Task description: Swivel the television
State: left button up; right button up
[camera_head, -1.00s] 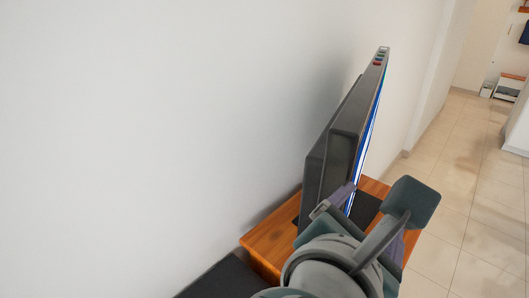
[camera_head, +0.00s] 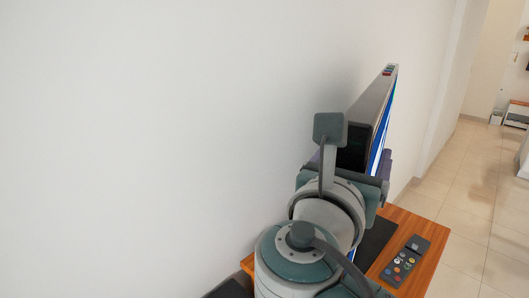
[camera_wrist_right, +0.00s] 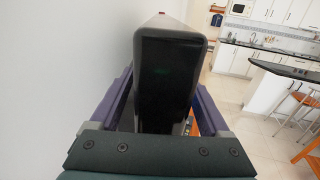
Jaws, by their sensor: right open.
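The television (camera_head: 376,105) is a thin dark panel near the white wall, seen almost edge-on in the head view. A blue-lit screen shows on its right side. In the right wrist view its rounded dark end (camera_wrist_right: 168,85) stands between the two purple fingers of my right gripper (camera_wrist_right: 165,98). The fingers are open, one on each side of the end; I cannot tell whether either touches it. In the head view my right arm hides the television's lower part and most of the gripper (camera_head: 350,160). My left gripper is not in view.
The television stands on a wooden cabinet (camera_head: 432,228) with a dark base (camera_head: 376,240). A remote (camera_head: 406,261) with coloured buttons lies on it. The white wall (camera_head: 150,130) is close on the left. Tiled floor (camera_head: 470,190) is clear on the right. The wrist view shows a kitchen counter (camera_wrist_right: 285,70) and stools.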

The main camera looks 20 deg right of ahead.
jog(key=shift+d, duration=0.1)
grip_shut()
dwell(0.7)
dwell(0.7)
